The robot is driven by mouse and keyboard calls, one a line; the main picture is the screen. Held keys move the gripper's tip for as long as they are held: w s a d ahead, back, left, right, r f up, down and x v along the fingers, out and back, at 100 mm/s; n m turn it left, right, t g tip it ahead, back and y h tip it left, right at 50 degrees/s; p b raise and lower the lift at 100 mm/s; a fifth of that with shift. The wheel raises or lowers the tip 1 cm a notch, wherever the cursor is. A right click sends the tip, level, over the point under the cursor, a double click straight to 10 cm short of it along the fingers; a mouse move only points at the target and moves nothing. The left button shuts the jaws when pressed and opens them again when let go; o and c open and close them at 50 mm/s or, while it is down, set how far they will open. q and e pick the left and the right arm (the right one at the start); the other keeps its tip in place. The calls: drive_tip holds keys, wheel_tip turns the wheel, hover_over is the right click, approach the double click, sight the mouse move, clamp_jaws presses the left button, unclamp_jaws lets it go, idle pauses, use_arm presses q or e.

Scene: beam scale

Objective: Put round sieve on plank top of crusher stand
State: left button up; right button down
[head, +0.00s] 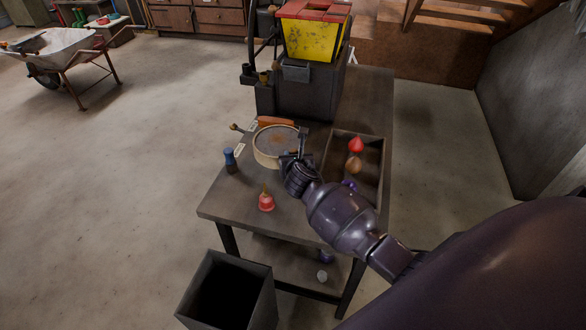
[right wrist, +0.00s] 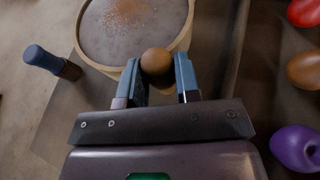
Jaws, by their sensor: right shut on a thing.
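The round sieve (head: 277,145), with a pale wooden rim and grey mesh holding brown grains, is on the dark table (head: 232,205); it also shows in the right wrist view (right wrist: 130,30). My right gripper (head: 300,152) is at its near right edge. Its fingers are shut on a brown round knob (right wrist: 156,62) at the rim, seemingly part of the sieve. Behind stands a dark machine (head: 305,95) bearing a yellow box (head: 310,40) with red slats on top. I cannot tell which surface is the crusher stand's plank top. My left gripper is out of view.
A tray (head: 369,137) on the right holds red, brown and purple objects. A blue-topped bottle (head: 230,158) and a red bell-shaped thing (head: 266,202) stand left and in front. A dark open bin (head: 228,290) is below the table front. A wheelbarrow (head: 60,50) is far left.

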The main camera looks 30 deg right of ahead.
wheel_tip(320, 180, down, 4)
drive_tip(key=shift+f+b, duration=0.1)
drive_tip(key=shift+b, duration=0.7)
drive_tip(key=shift+r, duration=0.2)
drive_tip(key=shift+f, duration=0.15)
drive_tip(key=c, duration=1.3)
unclamp_jaws()
drive_tip(key=shift+f, duration=0.1)
drive_tip(key=o, duration=0.5)
